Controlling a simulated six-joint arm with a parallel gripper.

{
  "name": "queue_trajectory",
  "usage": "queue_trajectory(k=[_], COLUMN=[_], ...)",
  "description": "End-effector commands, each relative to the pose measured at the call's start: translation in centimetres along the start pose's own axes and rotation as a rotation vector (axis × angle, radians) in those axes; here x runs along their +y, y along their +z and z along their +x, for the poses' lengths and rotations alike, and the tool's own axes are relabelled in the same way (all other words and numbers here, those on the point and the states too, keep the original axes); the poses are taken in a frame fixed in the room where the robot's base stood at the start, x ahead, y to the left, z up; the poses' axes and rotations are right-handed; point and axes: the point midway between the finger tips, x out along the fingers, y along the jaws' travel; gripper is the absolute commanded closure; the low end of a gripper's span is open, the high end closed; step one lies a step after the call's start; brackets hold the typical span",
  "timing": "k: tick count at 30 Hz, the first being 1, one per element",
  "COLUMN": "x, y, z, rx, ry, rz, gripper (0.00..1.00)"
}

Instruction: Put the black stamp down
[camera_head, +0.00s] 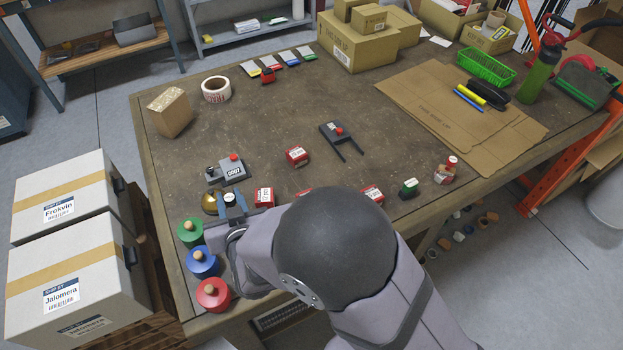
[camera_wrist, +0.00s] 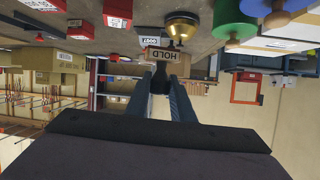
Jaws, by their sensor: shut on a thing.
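My gripper (camera_head: 231,203) is low over the near left part of the table, its blue fingers beside a brass dome (camera_head: 209,203). In the head view the stamp is too small to make out clearly between the fingers. I cannot tell whether its base touches the table.
Green (camera_head: 190,233), blue (camera_head: 203,263) and red (camera_head: 212,295) round pots stand at the near left edge. A grey device marked 0007 (camera_head: 226,173) is just behind my gripper. A red box (camera_head: 265,197) is to its right. The table's middle (camera_head: 250,120) is mostly bare.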

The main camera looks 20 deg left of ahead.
Motion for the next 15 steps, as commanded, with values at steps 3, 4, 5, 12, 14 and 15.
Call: queue_trajectory(k=[3,4,5,12,14,15], x=[3.5,4.6,5.8,16.8,19.6,21.2], y=[0.0,-0.1,-0.1,-1.7,-2.3,-2.6], z=[1.3,1.7,2.0,4.3,4.7,4.8], rx=[0.006,0.007,0.009,0.025,0.028,0.029], ry=[0.064,0.083,0.103,0.301,0.352,0.384], rz=[0.027,0.035,0.043,0.126,0.146,0.16], gripper=[1.0,1.0,1.0,1.0,1.0,1.0])
